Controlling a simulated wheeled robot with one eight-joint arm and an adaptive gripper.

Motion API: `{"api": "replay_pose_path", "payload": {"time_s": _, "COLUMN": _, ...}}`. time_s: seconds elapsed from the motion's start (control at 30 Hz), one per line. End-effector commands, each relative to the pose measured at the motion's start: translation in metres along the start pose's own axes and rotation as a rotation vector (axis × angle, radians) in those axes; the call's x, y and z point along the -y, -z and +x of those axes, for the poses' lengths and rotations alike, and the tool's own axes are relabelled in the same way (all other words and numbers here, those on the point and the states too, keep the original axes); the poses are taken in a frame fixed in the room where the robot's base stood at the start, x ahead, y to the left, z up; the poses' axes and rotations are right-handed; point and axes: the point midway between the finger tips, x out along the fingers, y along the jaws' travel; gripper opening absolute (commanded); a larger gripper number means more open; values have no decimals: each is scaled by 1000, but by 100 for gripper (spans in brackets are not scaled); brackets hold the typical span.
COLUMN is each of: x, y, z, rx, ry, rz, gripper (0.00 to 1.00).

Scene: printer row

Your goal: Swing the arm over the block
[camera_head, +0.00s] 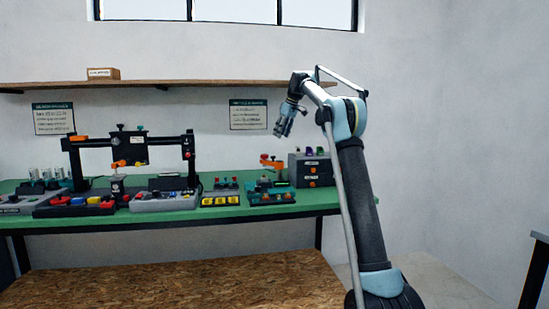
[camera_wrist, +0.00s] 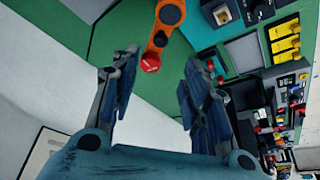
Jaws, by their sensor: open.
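My gripper (camera_head: 284,127) is raised above the green bench (camera_head: 240,211), near its right part, and points down and left. In the wrist view its two fingers (camera_wrist: 160,75) are spread apart with nothing held between them. Beyond the fingers is an orange arm-like piece (camera_wrist: 173,27) with dark round parts and a red tip; the gripper is apart from it. Several yellow blocks (camera_wrist: 285,45) sit in a holder at the right of the wrist view; they also show on the bench in the head view (camera_head: 221,200). I cannot tell which thing is the task's block.
A black gantry frame (camera_head: 130,144) stands on the bench at left, with trays of coloured parts. A grey box (camera_head: 311,168) stands at the bench's right end. A wooden shelf (camera_head: 190,86) bears a small brown box (camera_head: 103,73). The air left of my gripper looks free.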

Motion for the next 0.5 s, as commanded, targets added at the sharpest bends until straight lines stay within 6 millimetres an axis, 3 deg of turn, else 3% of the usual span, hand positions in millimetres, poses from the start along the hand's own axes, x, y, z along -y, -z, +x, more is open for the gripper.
{"api": "replay_pose_path", "payload": {"time_s": 0.5, "x": 0, "y": 0, "z": 92, "rx": 0, "ry": 0, "rz": 0, "gripper": 42}}
